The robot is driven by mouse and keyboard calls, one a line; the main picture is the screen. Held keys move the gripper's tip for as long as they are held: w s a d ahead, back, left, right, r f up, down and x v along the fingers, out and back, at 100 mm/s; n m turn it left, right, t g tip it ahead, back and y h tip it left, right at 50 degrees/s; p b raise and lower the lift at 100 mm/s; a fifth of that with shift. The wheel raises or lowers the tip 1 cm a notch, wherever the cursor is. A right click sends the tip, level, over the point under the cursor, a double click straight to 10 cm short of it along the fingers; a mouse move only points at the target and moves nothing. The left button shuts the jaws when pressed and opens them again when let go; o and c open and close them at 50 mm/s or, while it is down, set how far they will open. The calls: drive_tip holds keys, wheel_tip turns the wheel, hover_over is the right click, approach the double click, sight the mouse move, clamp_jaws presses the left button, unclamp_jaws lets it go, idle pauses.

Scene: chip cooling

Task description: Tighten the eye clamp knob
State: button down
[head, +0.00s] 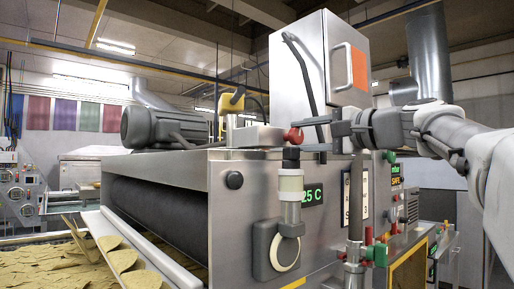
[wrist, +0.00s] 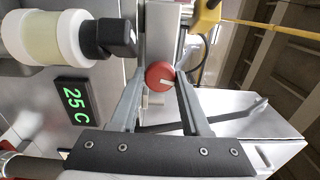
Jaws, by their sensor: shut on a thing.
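The red knob (head: 293,136) sits on top of the machine at the end of a light grey block, which I take to be the eye clamp (head: 256,136). A yellow sensor head (head: 231,102) stands on a post behind the block. My gripper (head: 306,122) reaches in from the right and is shut on the knob. In the wrist view the red knob (wrist: 160,76), with a pale line on its face, lies between the tips of my two fingers (wrist: 160,80). The fingers partly hide the knob's sides.
A white and black cylinder (head: 290,188) hangs on the machine's front, just below my gripper. A green "25 C" display (head: 313,195) is beside it. A tall metal cabinet (head: 318,60) with an orange label stands behind. A grey motor (head: 165,126) is at left. Chips (head: 125,260) lie on a conveyor lower left.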

drive_tip(key=shift+n+b, duration=0.6)
drive_tip(key=shift+n, duration=0.5)
drive_tip(key=shift+c, duration=1.9)
unclamp_jaws()
drive_tip(key=shift+s+d, duration=0.1)
drive_tip(key=v, duration=1.7)
